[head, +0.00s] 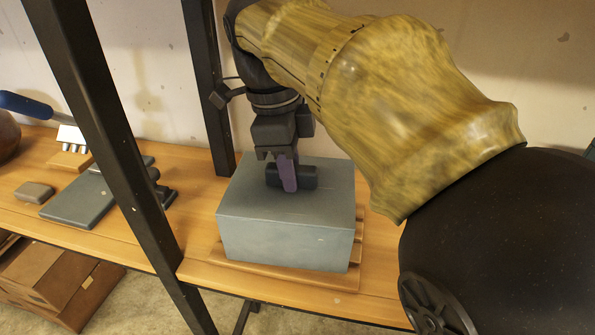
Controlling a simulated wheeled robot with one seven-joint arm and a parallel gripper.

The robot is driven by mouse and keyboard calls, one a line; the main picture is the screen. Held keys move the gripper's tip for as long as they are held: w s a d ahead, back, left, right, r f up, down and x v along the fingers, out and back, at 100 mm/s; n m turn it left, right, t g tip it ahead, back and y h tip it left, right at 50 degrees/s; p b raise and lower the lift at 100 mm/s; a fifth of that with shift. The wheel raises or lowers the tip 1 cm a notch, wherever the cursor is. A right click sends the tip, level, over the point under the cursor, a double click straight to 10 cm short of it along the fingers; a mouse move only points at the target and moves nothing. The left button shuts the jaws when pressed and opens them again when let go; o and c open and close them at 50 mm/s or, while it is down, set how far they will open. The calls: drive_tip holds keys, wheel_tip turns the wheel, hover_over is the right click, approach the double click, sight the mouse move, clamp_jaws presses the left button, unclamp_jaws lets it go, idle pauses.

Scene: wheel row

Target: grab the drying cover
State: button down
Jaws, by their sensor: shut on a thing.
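The drying cover (284,238) looks like a blue-grey box with a dark bar-shaped handle on its top. It sits upright on a slatted wooden board (290,277) on the shelf, right of the near dark post. My gripper (285,178) points down over the cover and is shut on its handle. One purple finger shows against the near side of the handle; the other finger is hidden. I see no clear gap between the cover and the board. What is under the cover is hidden.
Dark posts (112,145) stand left of the cover and behind it (207,90). On the left shelf part lie a grey slab (85,205), a small brown block (34,192) and a blue-handled tool (25,105). Cardboard boxes (50,280) are below. The wall is close behind.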

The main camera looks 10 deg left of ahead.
wheel_tip(320, 180, up, 10)
drive_tip(key=p, duration=0.6)
idle(0.5)
